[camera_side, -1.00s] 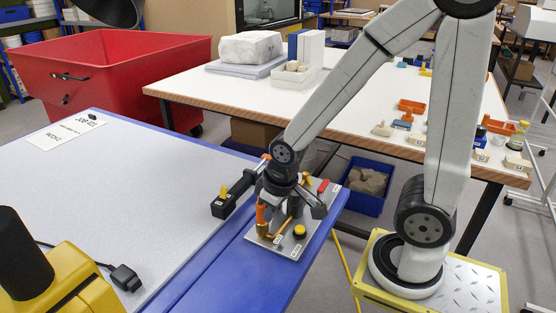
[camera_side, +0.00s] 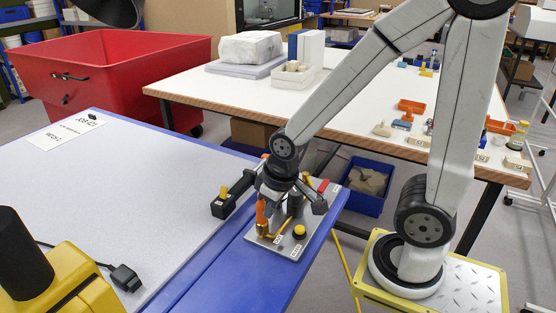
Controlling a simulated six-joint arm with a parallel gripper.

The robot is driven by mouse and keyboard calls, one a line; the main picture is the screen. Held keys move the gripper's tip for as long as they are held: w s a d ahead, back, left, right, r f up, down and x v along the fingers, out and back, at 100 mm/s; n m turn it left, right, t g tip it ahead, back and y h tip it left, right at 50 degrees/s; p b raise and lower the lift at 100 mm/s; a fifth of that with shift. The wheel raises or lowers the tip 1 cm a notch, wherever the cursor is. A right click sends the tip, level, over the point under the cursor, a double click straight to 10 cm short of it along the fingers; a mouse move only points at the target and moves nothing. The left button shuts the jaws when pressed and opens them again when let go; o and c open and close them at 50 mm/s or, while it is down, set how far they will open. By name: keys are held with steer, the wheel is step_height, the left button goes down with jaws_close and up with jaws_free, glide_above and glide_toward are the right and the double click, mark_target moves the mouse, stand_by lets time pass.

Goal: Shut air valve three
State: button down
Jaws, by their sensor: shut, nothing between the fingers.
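A grey valve panel (camera_side: 288,250) is fixed at the right end of the blue bench edge. It carries yellow levers, a round yellow knob (camera_side: 299,231) and small labels too small to read, so I cannot tell which valve is number three. My gripper (camera_side: 284,208) points down just above the panel, shut and empty. It hides part of the panel and some levers behind it. A yellow lever (camera_side: 281,229) lies slanted in front of the gripper. An orange and brass part (camera_side: 262,214) stands upright at its left. I cannot tell whether the gripper touches any lever.
The grey worktop (camera_side: 150,190) is mostly clear. A yellow machine (camera_side: 60,280) stands front left, a red bin (camera_side: 120,80) behind. A white table (camera_side: 370,90) holds specimens. A blue crate (camera_side: 366,200) is below.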

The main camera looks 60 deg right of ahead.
steer(key=shift+w+v, duration=0.75)
steer(key=shift+v, duration=2.6)
steer(key=w+d+r+g, duration=0.1)
steer(key=w+d+g, duration=0.2)
steer(key=w+d, duration=0.55)
steer(key=d+g, duration=0.4)
steer(key=d, duration=1.3)
steer(key=x, duration=0.3)
steer(key=w+x, duration=0.1)
steer(key=x, duration=0.1)
steer(key=shift+f, duration=0.6)
